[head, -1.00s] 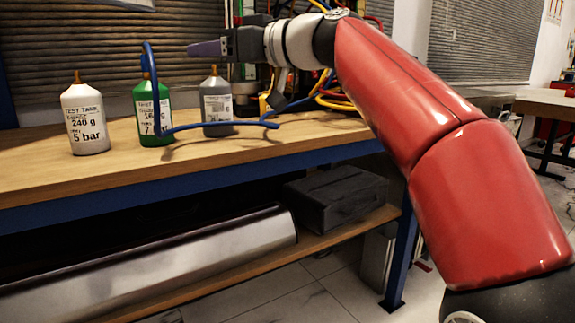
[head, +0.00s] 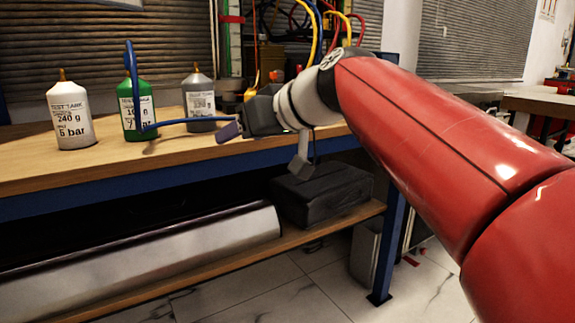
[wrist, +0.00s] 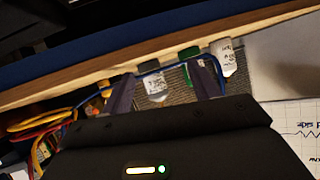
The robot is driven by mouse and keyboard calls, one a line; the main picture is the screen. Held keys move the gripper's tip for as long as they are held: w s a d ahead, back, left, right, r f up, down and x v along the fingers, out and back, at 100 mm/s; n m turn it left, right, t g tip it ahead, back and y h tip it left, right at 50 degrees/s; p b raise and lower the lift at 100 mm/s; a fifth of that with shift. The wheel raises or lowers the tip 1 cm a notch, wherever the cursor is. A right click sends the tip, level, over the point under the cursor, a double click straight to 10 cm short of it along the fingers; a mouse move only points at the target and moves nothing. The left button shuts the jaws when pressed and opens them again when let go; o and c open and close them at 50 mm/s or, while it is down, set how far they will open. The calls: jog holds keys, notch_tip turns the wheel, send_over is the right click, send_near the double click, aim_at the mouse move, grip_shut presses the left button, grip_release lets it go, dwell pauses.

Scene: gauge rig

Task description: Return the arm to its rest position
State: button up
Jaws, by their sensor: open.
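My gripper (head: 232,130) is in front of the bench's front edge at the right of the tanks. In the wrist view my gripper (wrist: 165,90) shows two dark fingers spread apart with nothing held between them. My red arm reaches in from the right of the head view. A white tank (head: 70,117), a green tank (head: 138,112) and a grey tank (head: 199,103) stand upright on the bench. A blue hose (head: 129,72) rises over the green tank and runs right toward the gripper, passing behind it; whether it touches the gripper cannot be told.
The wooden bench (head: 50,164) has a blue front rail. Below it, a lower shelf (head: 240,258) holds a black case (head: 322,195) and a long silver cylinder (head: 170,250). Coloured hoses (head: 318,40) hang behind my wrist. Tiled floor (head: 290,297) is clear in front.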

jog(key=s+d+f+m+g+h, duration=0.1)
jog(key=s+d+f+m+h, duration=0.2)
jog(key=s+d+f, duration=0.55)
jog(key=s+d+f+m+g+h, duration=0.1)
jog(key=s+d+f+m+h, duration=0.35)
jog(key=f, duration=0.75)
jog(key=s+d+f+m+g+h, duration=0.1)
jog(key=s+d+f+h, duration=0.1)
jog(key=s+d+f, duration=0.7)
notch_tip(320, 180, up, 12)
jog(key=w+p, duration=0.1)
jog(key=p, duration=1.2)
jog(key=shift+r, duration=0.2)
